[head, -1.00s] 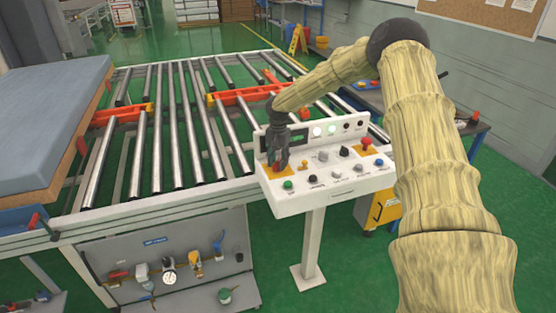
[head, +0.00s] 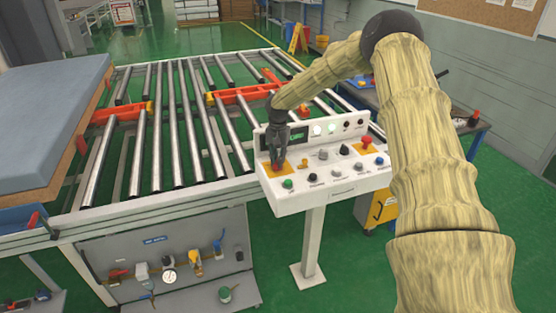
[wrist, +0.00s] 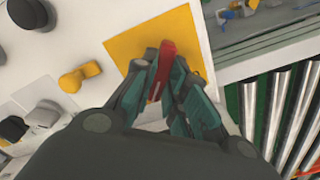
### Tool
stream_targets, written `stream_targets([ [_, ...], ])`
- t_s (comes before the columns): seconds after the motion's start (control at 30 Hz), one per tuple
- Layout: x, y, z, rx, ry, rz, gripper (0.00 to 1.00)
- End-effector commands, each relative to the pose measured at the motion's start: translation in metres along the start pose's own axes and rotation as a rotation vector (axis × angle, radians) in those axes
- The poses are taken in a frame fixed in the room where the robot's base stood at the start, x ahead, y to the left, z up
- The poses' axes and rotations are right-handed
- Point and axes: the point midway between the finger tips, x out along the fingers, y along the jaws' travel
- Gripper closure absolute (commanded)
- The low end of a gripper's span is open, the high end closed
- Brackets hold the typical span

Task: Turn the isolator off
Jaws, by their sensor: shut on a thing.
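The isolator is a red handle (wrist: 165,65) on a yellow square plate (wrist: 118,45) at the left of the white control console. In the head view the yellow plate (head: 291,171) shows around my fingertips, and the handle is mostly hidden by them. My gripper (head: 278,165) points down at the console. In the wrist view my gripper (wrist: 167,85) is shut on the red handle, with a finger on each side of it. The handle stands roughly upright in that picture, leaning slightly.
The console (head: 325,197) carries several knobs, a green button (head: 288,184) and a red button (head: 367,141) on a second yellow plate. A yellow knob (wrist: 80,77) sits beside the isolator plate. Behind is a roller table (head: 160,185) with a mattress (head: 50,120) at left.

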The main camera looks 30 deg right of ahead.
Motion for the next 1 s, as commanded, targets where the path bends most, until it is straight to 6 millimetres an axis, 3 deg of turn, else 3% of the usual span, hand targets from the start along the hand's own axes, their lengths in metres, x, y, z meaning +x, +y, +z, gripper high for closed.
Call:
stream_targets([
  [1.0, 0.0012, 0.0007, 0.0000, -0.896, -0.002, 0.001, 1.00],
])
